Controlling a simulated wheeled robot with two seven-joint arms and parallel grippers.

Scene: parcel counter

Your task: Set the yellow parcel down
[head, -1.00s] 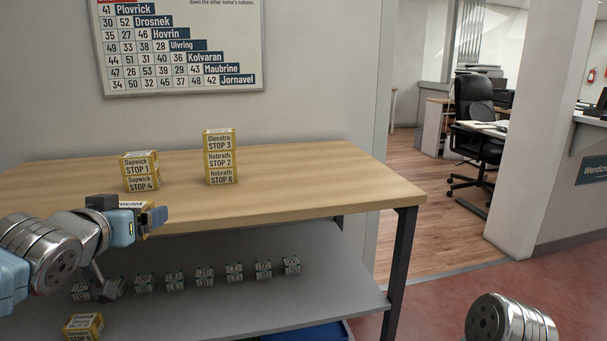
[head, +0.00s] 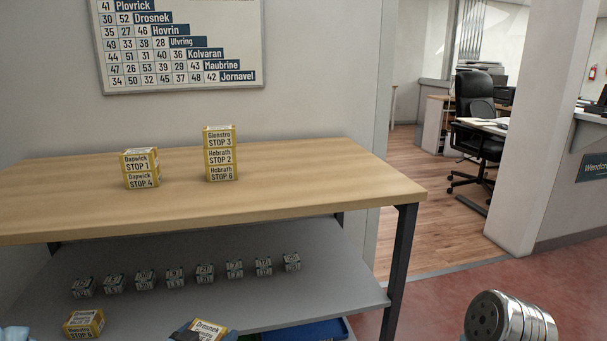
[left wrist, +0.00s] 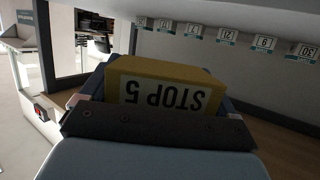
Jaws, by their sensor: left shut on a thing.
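The yellow parcel (head: 209,329) is at the bottom edge of the head view, in front of the lower shelf, with a label reading Drosnek. Its lower part is cut off. In the left wrist view the same parcel (left wrist: 163,80) shows a STOP 5 label, upside down. My left gripper (head: 184,334) is shut on it, with a finger on each side in the left wrist view (left wrist: 160,98). Only a little of this gripper shows in the head view. I cannot tell whether the parcel touches anything below. My right gripper is out of view.
Two Dapwick parcels (head: 141,168) and a stack of three parcels (head: 220,154) stand on the tabletop (head: 300,180). The lower shelf (head: 330,285) holds a row of small number tags (head: 174,277) and another yellow parcel (head: 84,323). A blue bin (head: 312,332) is below.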

